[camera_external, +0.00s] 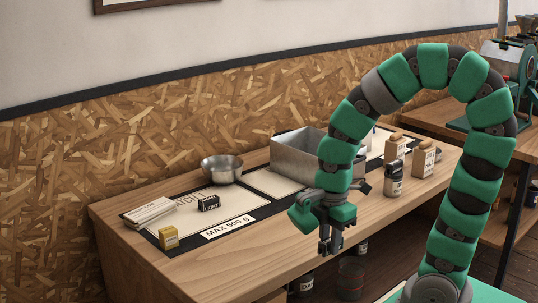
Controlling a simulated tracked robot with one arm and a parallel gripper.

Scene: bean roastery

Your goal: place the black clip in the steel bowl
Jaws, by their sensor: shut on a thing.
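The steel bowl (222,168) stands upright on the table near the back wall. My gripper (330,246) points down in front of the table's front edge, to the right of the bowl and nearer the camera. It is shut on a small dark thing between its fingertips, which I take to be the black clip; its outline is hard to tell from the dark fingers. The bowl's inside shows only in part, and I see nothing in it.
A steel bin (284,161) stands right of the bowl. A dark jar (394,179) and brown bags (424,159) stand at the right.

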